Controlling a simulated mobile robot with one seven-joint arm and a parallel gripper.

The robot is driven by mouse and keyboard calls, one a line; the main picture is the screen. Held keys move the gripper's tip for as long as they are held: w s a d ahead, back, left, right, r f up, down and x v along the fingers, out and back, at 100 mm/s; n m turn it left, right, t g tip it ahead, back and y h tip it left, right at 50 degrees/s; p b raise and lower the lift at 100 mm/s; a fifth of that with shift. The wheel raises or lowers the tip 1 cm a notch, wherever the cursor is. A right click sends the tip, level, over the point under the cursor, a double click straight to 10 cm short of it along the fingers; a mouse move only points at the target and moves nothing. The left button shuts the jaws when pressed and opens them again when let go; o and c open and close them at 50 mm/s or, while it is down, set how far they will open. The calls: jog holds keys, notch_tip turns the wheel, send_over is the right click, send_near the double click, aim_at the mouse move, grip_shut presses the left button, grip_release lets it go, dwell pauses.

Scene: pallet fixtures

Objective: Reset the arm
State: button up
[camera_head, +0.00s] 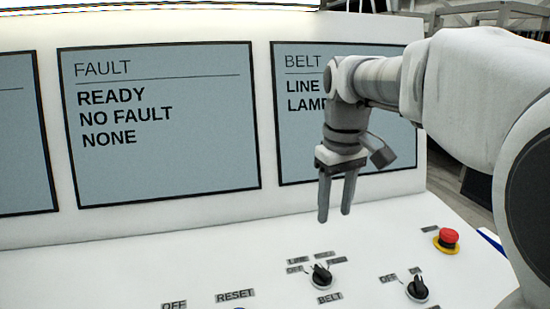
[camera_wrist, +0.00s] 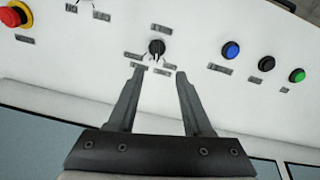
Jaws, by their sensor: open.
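My gripper (camera_head: 336,215) hangs with its fingers pointing down above the white control panel (camera_head: 200,270). It is open and empty, and the fingers stand apart in the wrist view (camera_wrist: 160,72). The black BELT knob (camera_head: 321,275) is on the panel below the fingertips; in the wrist view the knob (camera_wrist: 156,47) shows just beyond and between the fingertips. No contact between fingers and knob shows. The FAULT screen (camera_head: 160,125) reads READY, NO FAULT, NONE. The BELT screen (camera_head: 300,120) is partly hidden by my arm.
A red stop button (camera_head: 447,238) on a yellow base and a second black knob (camera_head: 417,289) are at the right. Blue (camera_wrist: 231,50), black (camera_wrist: 266,63) and green (camera_wrist: 297,75) buttons show in the wrist view. The RESET label (camera_head: 235,295) is near the front edge of view.

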jog(key=s+f+m+t, duration=0.2)
jog(key=s+f, duration=0.1)
jog(key=s, duration=0.6)
jog(key=s+f+m+t, duration=0.2)
jog(key=s+f, duration=0.2)
jog(key=s, duration=0.5)
jog(key=shift+t, duration=0.3)
